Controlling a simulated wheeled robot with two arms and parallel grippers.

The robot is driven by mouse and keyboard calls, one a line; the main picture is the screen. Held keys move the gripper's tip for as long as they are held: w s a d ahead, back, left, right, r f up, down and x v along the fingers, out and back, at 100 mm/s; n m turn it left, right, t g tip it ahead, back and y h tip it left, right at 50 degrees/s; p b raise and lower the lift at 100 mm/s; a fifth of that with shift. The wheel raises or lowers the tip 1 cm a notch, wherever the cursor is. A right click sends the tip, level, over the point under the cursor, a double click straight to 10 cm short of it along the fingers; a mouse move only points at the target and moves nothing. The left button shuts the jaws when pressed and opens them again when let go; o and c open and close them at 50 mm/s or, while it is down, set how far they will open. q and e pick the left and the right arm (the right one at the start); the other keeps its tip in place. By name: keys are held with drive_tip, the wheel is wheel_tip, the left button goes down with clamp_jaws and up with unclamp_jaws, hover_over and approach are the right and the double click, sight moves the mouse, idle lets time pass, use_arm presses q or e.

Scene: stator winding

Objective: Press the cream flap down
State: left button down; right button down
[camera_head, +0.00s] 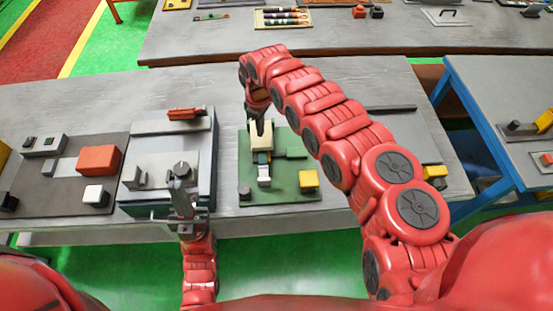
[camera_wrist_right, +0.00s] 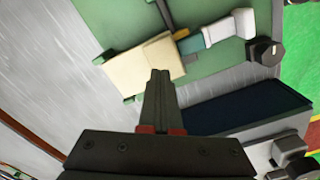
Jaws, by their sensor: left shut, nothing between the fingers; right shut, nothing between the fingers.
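The cream flap (camera_head: 254,142) stands on the green board (camera_head: 287,180) at the middle of the table. In the right wrist view the flap (camera_wrist_right: 135,68) is a pale tilted plate beside a white and teal part (camera_wrist_right: 205,36). My right gripper (camera_head: 260,125) is shut and points down at the flap, hiding part of it. In the right wrist view its fingertips (camera_wrist_right: 159,73) overlap the flap's edge; I cannot tell whether they touch it. My left gripper (camera_head: 181,175) is shut over the grey fixture (camera_head: 204,191) to the left, apart from the flap.
A yellow block (camera_head: 308,179) and a black knob (camera_head: 245,193) sit on the green board. A grey board (camera_head: 60,192) with a red block (camera_head: 98,160) lies at far left. My right arm arches over the table's right side. A second table stands behind.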

wheel_tip(320, 180, up, 6)
drive_tip(key=p, duration=0.3)
drive_tip(key=shift+f, duration=0.1)
idle(0.5)
